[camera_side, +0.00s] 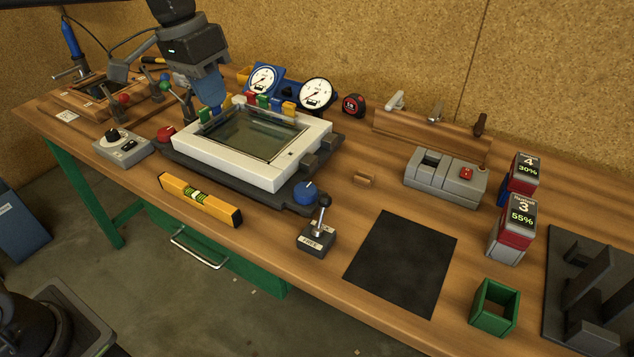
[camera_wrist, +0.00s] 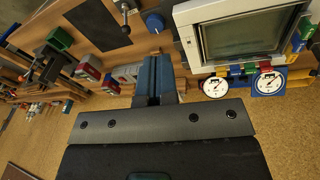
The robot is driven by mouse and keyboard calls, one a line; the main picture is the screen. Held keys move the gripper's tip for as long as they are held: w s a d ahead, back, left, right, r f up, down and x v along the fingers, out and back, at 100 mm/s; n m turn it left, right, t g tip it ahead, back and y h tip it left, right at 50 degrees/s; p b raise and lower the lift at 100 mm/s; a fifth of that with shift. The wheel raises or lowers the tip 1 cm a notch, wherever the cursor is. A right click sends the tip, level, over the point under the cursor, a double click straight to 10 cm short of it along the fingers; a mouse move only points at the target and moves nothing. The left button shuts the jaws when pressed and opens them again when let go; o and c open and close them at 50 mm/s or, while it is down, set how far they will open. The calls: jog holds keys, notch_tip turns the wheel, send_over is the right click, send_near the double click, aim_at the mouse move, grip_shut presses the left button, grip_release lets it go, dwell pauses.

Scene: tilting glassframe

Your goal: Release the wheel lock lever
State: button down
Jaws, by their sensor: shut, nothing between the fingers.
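The wheel lock lever (camera_side: 322,213) is a metal stick with a black knob. It stands on a small dark box (camera_side: 316,243) at the front edge of the bench, right of the glass frame. The box has pale labels, one reading FREE; the stick rises with a slight lean to the right. The lever also shows at the top of the wrist view (camera_wrist: 125,8). My gripper (camera_side: 214,103) has blue fingers, shut and empty, over the far left side of the white glass frame (camera_side: 292,180). It is well away from the lever. The fingers also show in the wrist view (camera_wrist: 154,62).
A blue knob (camera_side: 305,192) sits just behind the lever, and a yellow spirit level (camera_side: 184,190) lies to its left. A black mat (camera_side: 402,262) lies to its right. Gauges (camera_side: 315,92) and coloured blocks (camera_side: 262,101) stand near my gripper.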

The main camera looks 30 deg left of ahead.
aim_at(322, 213)
jog(key=w+d+f+m+g, duration=0.1)
jog(key=w+d+f+g, duration=0.1)
jog(key=w+f, duration=0.3)
jog(key=w+d+f+m+g+h, duration=0.1)
jog(key=w+d+f, duration=0.3)
jog(key=w, duration=0.5)
notch_tip(322, 213, down, 3)
jog(key=shift+w+d+r+m+g+h, duration=0.2)
jog(key=shift+d+m+g+h, duration=0.15)
jog(key=shift+g, duration=0.25)
jog(key=shift+s+a, duration=0.1)
jog(key=x, duration=0.9)
jog(key=shift+s+f, duration=0.15)
jog(key=shift+f, duration=0.1)
jog(key=shift+s+d+f, duration=0.1)
jog(key=shift+s+d, duration=0.25)
jog(key=shift+d, duration=0.15)
jog(key=shift+s+d, duration=0.35)
jog(key=shift+d, duration=0.2)
jog(key=shift+s+d, duration=0.45)
jog(key=shift+d, duration=0.25)
jog(key=shift+s, duration=0.1)
jog(key=shift+s+t, duration=0.2)
jog(key=shift+t, duration=0.1)
